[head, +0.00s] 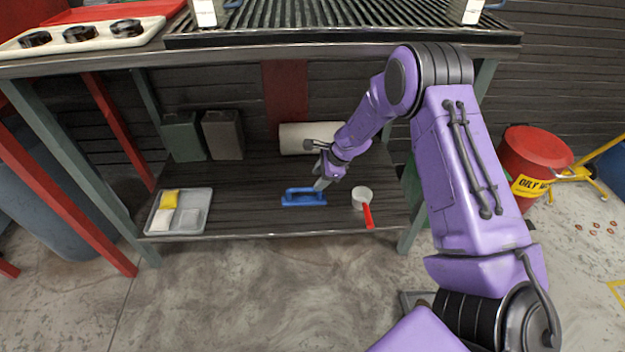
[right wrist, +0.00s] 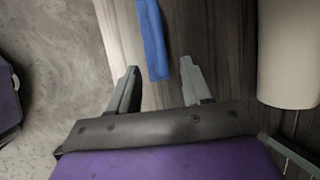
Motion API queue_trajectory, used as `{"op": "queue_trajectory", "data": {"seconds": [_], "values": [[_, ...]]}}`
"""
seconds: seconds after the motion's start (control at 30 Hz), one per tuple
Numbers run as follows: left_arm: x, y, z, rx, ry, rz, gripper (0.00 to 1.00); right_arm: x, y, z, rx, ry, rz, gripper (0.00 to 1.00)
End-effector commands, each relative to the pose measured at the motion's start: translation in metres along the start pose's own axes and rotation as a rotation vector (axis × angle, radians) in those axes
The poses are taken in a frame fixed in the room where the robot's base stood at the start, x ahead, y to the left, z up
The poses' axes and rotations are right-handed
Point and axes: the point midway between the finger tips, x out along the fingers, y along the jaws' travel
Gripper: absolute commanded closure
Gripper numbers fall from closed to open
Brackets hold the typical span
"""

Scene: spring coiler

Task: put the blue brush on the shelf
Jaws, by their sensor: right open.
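The blue brush (head: 303,198) lies on the lower shelf (head: 255,215) of the workbench, near its front edge. My right gripper (head: 320,181) is just above and behind the brush's right end in the head view. My left gripper is not in view.
A roll with a red handle (head: 363,203) lies right of the brush. A grey tray (head: 150,222) with sponges sits at the shelf's left. A red oily-waste bin (head: 532,160) stands right of the bench.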

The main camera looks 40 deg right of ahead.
Motion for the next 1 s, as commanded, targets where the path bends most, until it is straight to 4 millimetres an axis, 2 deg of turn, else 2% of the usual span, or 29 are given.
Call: {"op": "queue_trajectory", "data": {"seconds": [0.03,0.2,0.4,0.47,0.57,0.6,0.67,0.7,0.8,0.9,1.0], "values": [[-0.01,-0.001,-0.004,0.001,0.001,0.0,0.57,-0.017,-0.002,0.003,0.001,-0.002,-0.001,0.51],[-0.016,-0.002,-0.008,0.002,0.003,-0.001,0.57,-0.038,0.0,0.001,0.0,0.0,0.001,0.51],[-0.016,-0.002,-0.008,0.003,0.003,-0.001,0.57,-0.04,0.001,-0.001,-0.002,0.003,0.002,0.51],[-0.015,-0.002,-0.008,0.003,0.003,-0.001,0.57,-0.033,0.01,-0.005,-0.02,0.027,0.01,0.51],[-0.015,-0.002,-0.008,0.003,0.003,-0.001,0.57,-0.003,0.058,-0.03,-0.147,0.164,0.052,0.51],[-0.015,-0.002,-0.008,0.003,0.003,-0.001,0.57,0.012,0.09,-0.045,-0.246,0.245,0.08,0.51],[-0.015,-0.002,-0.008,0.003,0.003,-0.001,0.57,0.028,0.144,-0.07,-0.442,0.368,0.132,0.51],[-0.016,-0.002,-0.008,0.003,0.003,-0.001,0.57,0.034,0.18,-0.085,-0.59,0.437,0.166,0.51],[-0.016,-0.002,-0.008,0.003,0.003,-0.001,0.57,0.03,0.261,-0.108,-0.964,0.535,0.234,0.51],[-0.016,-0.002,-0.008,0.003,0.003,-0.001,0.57,0.015,0.32,-0.114,-1.265,0.546,0.27,0.51],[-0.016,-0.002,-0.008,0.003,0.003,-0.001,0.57,-0.001,0.356,-0.111,-1.447,0.524,0.277,0.51]]}}
